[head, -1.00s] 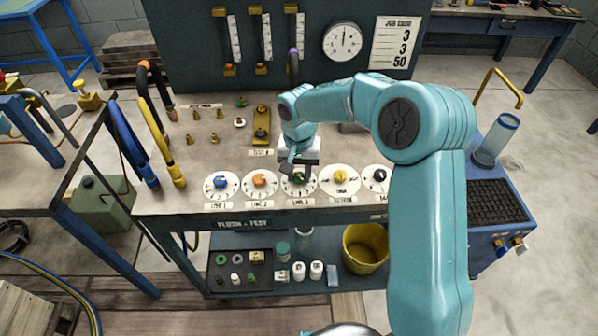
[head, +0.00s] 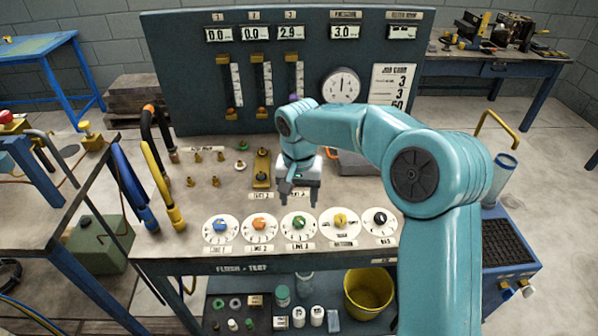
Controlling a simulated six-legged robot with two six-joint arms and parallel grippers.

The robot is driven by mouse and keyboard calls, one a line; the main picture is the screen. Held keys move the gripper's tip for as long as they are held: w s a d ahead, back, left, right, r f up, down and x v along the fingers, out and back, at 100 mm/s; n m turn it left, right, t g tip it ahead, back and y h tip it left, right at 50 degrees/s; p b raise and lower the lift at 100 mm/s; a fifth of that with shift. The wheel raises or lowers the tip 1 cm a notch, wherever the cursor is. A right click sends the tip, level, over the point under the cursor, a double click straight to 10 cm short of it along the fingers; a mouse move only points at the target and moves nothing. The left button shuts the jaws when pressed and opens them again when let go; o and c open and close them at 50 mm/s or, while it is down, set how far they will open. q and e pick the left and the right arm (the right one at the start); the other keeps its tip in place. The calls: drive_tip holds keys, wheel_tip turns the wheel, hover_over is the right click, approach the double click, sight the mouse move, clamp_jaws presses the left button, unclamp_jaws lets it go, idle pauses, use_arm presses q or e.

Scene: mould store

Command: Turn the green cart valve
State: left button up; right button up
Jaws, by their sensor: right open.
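The green cart valve (head: 299,224) is the middle knob in the front row of the flush-test cart (head: 190,252), on a round white dial marked line 3. Its handle shows fully, with nothing touching it. My right gripper (head: 298,200) is open and empty above the cart top, just behind the green valve's dial and apart from it. My left gripper is not in view.
Blue (head: 220,226) and orange (head: 260,225) valves stand left of the green one, yellow (head: 341,219) and black (head: 380,217) ones right. Blue and yellow hoses (head: 172,212) stand at the cart's left end. A gauge panel (head: 185,90) rises behind.

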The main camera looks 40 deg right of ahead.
wheel_tip(320, 180, up, 9)
drive_tip(key=shift+p, duration=0.35)
idle(0.4)
